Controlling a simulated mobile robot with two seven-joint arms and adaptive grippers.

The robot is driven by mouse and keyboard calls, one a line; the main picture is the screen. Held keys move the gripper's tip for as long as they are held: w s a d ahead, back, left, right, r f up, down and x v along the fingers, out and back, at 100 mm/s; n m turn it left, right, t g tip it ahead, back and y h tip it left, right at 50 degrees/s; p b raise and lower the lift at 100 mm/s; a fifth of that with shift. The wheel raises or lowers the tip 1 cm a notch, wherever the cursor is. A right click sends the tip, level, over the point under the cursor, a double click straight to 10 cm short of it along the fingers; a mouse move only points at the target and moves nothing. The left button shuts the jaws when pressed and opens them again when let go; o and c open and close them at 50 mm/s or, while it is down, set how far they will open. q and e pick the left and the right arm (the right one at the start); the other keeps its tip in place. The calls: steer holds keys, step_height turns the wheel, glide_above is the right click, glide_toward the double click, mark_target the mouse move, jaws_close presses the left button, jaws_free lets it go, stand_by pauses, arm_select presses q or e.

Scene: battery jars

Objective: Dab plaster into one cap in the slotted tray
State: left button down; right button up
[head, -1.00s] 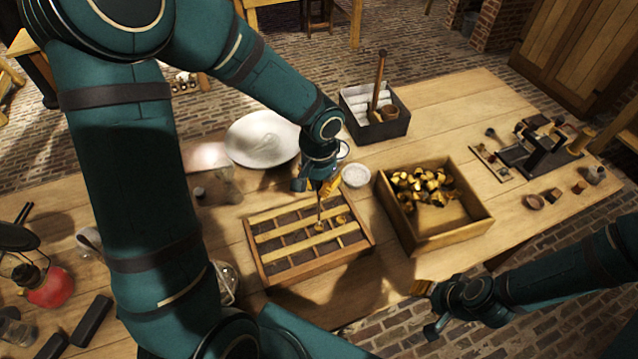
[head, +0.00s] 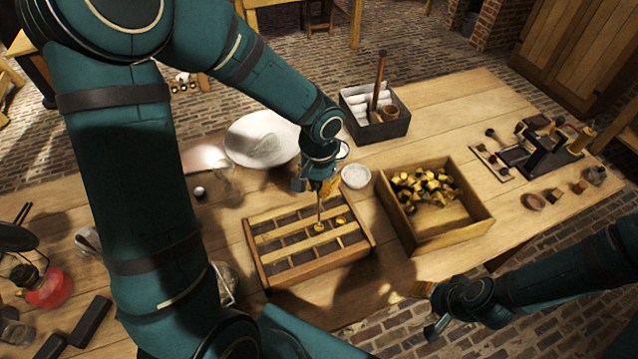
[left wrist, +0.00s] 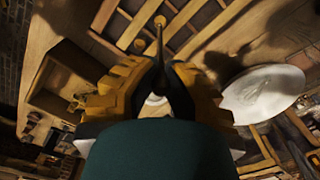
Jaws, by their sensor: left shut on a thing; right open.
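The slotted tray (head: 256,257) is a wooden frame with dark slots and pale slats, lying mid-table. Two brass-coloured caps sit in it: one cap (head: 319,227) under the tool and another cap (head: 341,219) just right of it. My left gripper (head: 324,186) is shut on a thin dabbing tool (head: 319,207), held upright with its tip at or just above the first cap; contact cannot be told. The left wrist view shows the tool (left wrist: 159,42) between the yellow fingers, with both caps beyond. A small bowl of white material (head: 356,176) stands behind the tray. My right gripper (head: 428,309) is open and empty at the front edge.
A wooden box of brass pieces (head: 480,222) stands right of the tray. A white plate (head: 238,138) and a dark box with white rolls (head: 393,129) are behind. A red lamp (head: 50,288) is far left. Bare table lies in front of the brass box.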

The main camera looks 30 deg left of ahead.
arm_select(q)
steer(key=shift+f+b, duration=1.35)
steer(key=shift+f, duration=0.15)
stand_by(0.8)
steer(key=shift+r, duration=0.2)
stand_by(0.8)
steer(key=shift+r+p, duration=2.8)
steer(key=shift+r, duration=0.85)
